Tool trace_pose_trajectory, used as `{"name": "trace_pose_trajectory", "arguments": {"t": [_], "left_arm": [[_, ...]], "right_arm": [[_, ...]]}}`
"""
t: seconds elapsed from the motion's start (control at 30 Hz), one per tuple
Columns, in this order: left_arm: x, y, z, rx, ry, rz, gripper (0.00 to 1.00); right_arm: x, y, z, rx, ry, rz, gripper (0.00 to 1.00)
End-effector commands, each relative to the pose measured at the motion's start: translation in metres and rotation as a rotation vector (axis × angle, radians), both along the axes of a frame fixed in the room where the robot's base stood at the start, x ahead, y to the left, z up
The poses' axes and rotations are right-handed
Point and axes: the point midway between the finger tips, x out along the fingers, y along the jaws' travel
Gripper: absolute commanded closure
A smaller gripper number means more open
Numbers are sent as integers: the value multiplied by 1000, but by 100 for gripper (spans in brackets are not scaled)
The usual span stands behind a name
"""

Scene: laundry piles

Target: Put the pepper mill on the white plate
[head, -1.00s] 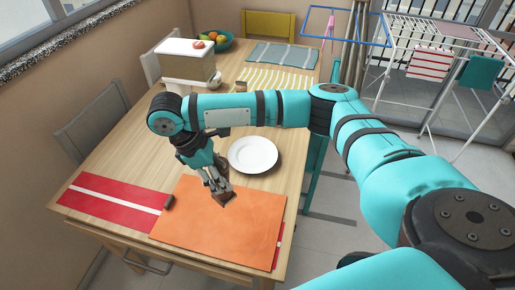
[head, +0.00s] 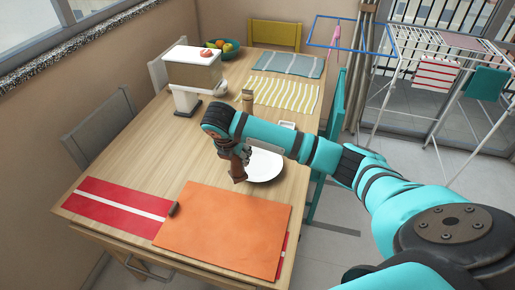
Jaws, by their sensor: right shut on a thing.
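The pepper mill (head: 238,172) is brown and hangs roughly upright below my right gripper (head: 240,154), which is shut on it. It shows at the left edge of the white plate (head: 268,170). I cannot tell whether its foot touches the plate or the table. The plate is round and lies flat on the wooden table; my right arm covers its far part. My left gripper is not in view.
An orange cloth (head: 222,230) and a red striped cloth (head: 116,204) cover the near table. A white-topped box (head: 192,70) and a fruit bowl (head: 230,48) stand farther back. A brown upright object (head: 248,101) stands behind my wrist.

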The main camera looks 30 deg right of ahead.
Motion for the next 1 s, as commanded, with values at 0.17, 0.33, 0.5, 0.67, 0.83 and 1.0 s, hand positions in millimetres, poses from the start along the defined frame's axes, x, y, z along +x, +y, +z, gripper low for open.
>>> {"name": "trace_pose_trajectory", "arguments": {"t": [0.17, 0.33, 0.5, 0.67, 0.83, 1.0], "left_arm": [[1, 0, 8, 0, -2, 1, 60], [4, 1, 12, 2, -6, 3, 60], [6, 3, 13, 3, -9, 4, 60], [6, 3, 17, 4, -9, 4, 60], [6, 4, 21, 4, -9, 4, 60], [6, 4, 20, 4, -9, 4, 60]], "right_arm": [[17, -47, -2, 0, 0, -7, 100], [30, -77, -6, 1, -1, -3, 100], [36, -89, -8, 1, -1, -1, 100], [39, -100, -19, 2, 4, -1, 100], [39, -100, -41, 2, 1, 0, 100], [40, -100, -44, 0, -2, 1, 100]]}}
